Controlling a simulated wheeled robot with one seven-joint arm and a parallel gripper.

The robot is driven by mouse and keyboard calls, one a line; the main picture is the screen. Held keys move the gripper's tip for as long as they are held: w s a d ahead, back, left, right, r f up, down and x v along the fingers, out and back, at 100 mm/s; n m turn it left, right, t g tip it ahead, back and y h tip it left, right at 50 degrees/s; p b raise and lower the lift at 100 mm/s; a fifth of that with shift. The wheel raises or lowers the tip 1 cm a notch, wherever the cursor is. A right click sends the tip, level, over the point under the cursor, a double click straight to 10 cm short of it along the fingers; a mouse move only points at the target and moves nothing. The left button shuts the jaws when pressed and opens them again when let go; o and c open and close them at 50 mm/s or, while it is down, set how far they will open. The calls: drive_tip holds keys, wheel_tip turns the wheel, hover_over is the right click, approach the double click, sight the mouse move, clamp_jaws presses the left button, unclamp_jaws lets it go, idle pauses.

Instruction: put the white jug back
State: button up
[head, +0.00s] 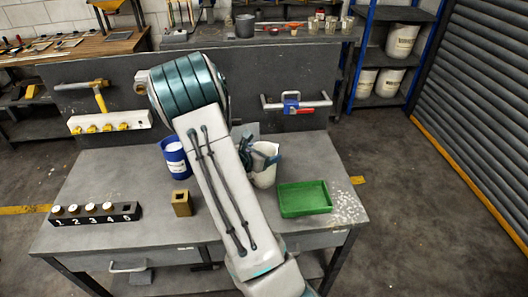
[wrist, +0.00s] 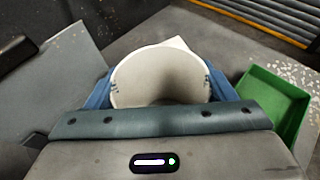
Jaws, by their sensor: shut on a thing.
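The white jug (head: 264,178) is near the middle of the table, to the right of my forearm, which partly covers it. In the wrist view I look down into the jug's round mouth (wrist: 160,72). My gripper (head: 262,151) is shut on the jug; in the wrist view its blue fingers (wrist: 162,90) lie on opposite sides of it. The jug looks roughly upright. I cannot tell whether its base touches the table.
A green tray (head: 305,199) is right of the jug. A blue and white can (head: 176,158) and a brass-coloured block (head: 181,203) are left of my arm. A black numbered rack (head: 95,216) holds several small jars at the table's left. Pale specks lie at the right edge.

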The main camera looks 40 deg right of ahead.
drive_tip(key=shift+f, duration=0.1)
drive_tip(key=o, duration=1.8)
drive_tip(key=shift+a+r, duration=0.2)
drive_tip(key=s+a+r+m+y, duration=0.4)
drive_tip(key=s+a+r+m, duration=0.1)
drive_tip(key=a, duration=0.5)
drive_tip(key=s+a+r+m+y+b, duration=0.1)
drive_tip(key=s+a+r+m+y, duration=0.3)
drive_tip(key=s+a+m, duration=0.4)
drive_tip(key=s+a+r+m+y+b, duration=0.1)
drive_tip(key=s+a+r+m+y, duration=0.4)
drive_tip(key=a, duration=0.6)
drive_tip(key=shift+s+a+r+m+t, duration=0.2)
drive_tip(key=shift+s+r+m, duration=0.25)
drive_tip(key=shift+m, duration=0.25)
drive_tip(key=shift+s+a+r+m+t, duration=0.2)
drive_tip(key=shift+s+r+m, duration=0.15)
drive_tip(key=shift+r+m, duration=0.3)
